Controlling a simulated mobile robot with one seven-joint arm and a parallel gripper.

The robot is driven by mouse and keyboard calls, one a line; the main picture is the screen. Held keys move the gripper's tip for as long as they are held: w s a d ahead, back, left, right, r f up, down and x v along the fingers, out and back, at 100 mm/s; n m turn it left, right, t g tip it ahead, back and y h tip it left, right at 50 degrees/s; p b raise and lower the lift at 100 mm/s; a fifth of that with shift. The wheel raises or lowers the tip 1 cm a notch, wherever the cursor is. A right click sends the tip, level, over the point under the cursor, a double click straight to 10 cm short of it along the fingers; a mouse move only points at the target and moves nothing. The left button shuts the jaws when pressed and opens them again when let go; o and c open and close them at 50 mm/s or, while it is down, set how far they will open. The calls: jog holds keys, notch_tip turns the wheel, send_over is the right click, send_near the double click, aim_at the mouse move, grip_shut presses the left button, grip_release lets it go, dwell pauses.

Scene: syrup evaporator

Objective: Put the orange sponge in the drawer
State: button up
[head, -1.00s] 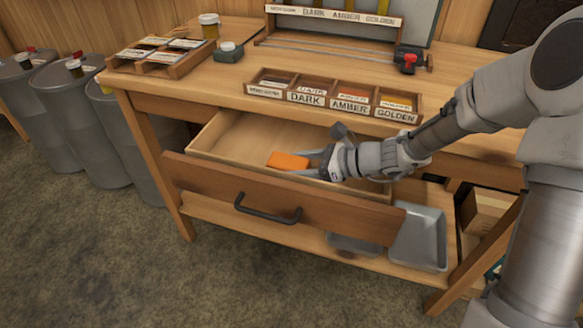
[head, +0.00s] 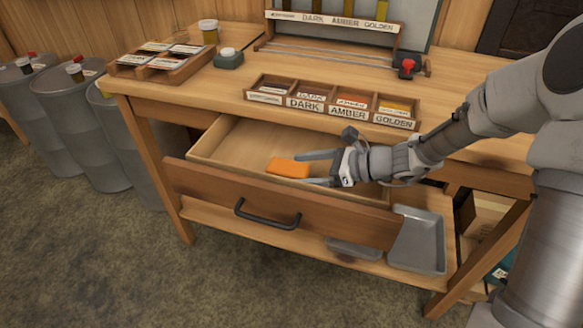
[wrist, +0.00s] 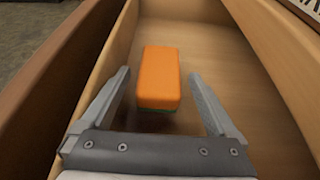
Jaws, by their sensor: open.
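The orange sponge (head: 289,168) lies inside the open drawer (head: 225,150), apart from its walls. In the wrist view the sponge (wrist: 160,77) rests on the drawer floor, with a thin green layer along its lower near edge. My gripper (head: 311,169) is open and empty, just to the right of the sponge in the head view. In the wrist view my fingers (wrist: 158,85) are spread on either side of the sponge's near end, with gaps between them and it. The drawer front with its black handle (head: 267,213) is pulled out from the table.
On the table above stand a compartment box labelled Dark, Amber and Golden (head: 333,104), a card tray (head: 160,62) and a jar (head: 209,31). A grey tray (head: 417,240) lies on the lower shelf. Grey drums (head: 82,130) stand at left.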

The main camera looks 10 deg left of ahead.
jog(key=p+v, duration=0.2)
jog(key=v, duration=0.7)
jog(key=shift+d+r, duration=0.15)
jog(key=shift+d, duration=0.15)
